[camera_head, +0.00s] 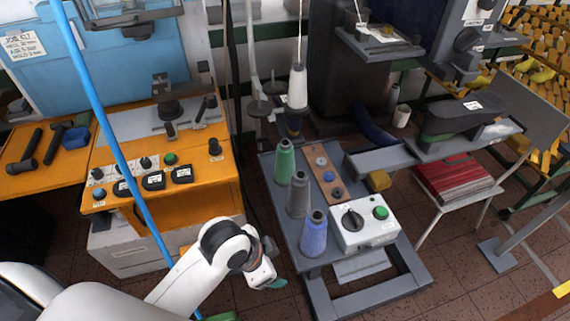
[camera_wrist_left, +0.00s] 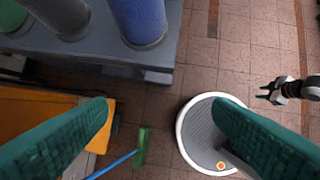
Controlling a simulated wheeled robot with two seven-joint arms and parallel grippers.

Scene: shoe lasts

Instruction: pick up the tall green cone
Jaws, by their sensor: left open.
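The tall green cone (camera_head: 284,160) stands upright at the back left of a grey stand. A grey cone (camera_head: 299,195) and a blue cone (camera_head: 313,235) stand in front of it in a row. My left gripper (camera_head: 268,280) is low to the left of the stand, apart from the cones and nearest the blue one. In the left wrist view its teal fingers (camera_wrist_left: 160,118) are wide apart with nothing between them. The green cone's lower part (camera_wrist_left: 12,16) shows at that view's top left corner, beyond the grey and blue cones. My right gripper (camera_wrist_left: 266,93) is small at the right.
The stand (camera_head: 275,205) also bears a brown strip with spools (camera_head: 325,175) and a white control box (camera_head: 363,227). A white thread cone (camera_head: 297,88) is behind it. A blue pole (camera_head: 110,130) slants across an orange machine table (camera_head: 205,190). Tiled floor is open between stand and gripper.

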